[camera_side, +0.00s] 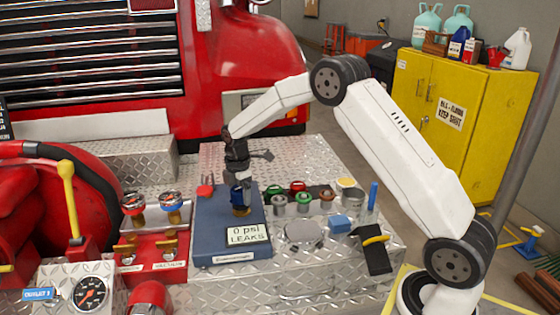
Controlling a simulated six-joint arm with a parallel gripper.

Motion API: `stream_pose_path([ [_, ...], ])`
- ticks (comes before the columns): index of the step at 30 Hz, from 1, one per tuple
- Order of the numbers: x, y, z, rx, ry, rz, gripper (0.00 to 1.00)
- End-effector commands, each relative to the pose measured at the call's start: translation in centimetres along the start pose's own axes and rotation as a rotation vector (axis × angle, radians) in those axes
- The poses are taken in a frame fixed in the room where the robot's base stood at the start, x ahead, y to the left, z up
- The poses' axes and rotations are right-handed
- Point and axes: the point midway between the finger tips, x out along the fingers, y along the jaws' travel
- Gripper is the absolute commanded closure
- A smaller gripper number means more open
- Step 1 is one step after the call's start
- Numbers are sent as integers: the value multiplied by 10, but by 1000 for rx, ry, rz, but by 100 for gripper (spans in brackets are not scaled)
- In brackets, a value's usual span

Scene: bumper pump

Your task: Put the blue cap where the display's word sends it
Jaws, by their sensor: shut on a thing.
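My gripper (238,180) points down over the back right part of the blue-grey test box. It is shut on a small blue piece, apparently the blue cap (238,196); the jaws hide much of it. A brass fitting (240,210) shows directly beneath; I cannot tell whether the cap touches it. The display (249,234) on the front of the box (215,225) reads "0 psi LEAKS".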

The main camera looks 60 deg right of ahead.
Motion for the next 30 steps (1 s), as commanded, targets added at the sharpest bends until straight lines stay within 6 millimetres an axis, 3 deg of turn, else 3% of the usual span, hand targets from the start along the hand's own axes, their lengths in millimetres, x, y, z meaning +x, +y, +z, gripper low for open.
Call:
stream_pose_path([
  [30,-22,0,0,0,0,1,100],
])
